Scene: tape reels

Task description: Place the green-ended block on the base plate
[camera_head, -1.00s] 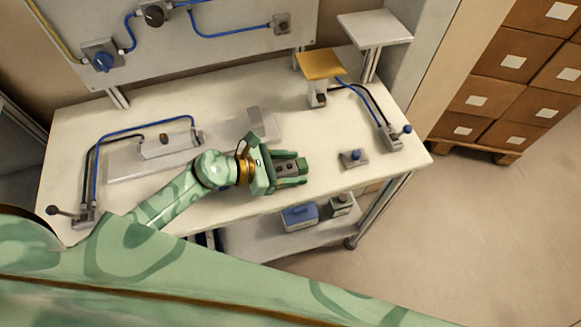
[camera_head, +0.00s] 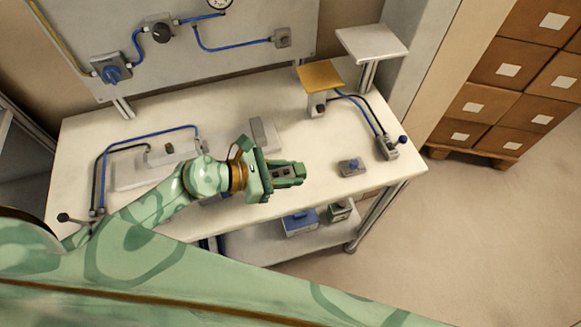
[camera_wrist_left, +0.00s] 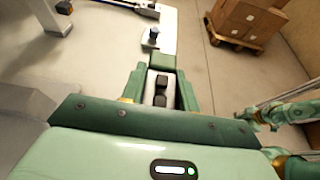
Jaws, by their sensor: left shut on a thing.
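My left gripper (camera_head: 290,174) is shut on a grey block with dark round spots (camera_head: 283,172), above the front part of the white table. The block lies between the two green fingers, which hide much of its sides. In the left wrist view the block (camera_wrist_left: 160,88) sits between the fingers, with a green part (camera_wrist_left: 162,61) at its far end. A long pale plate, which looks like the base plate (camera_head: 126,178), lies on the table to the left, partly behind my left arm. My right arm shows at the right of the left wrist view; its gripper (camera_wrist_left: 246,115) is small and unclear.
A grey block (camera_head: 264,134) stands behind my gripper. A small unit with a blue knob (camera_head: 351,166) and a lever unit (camera_head: 388,147) are to the right. A yellow-topped stand (camera_head: 320,75) is at the back. The table between these is clear.

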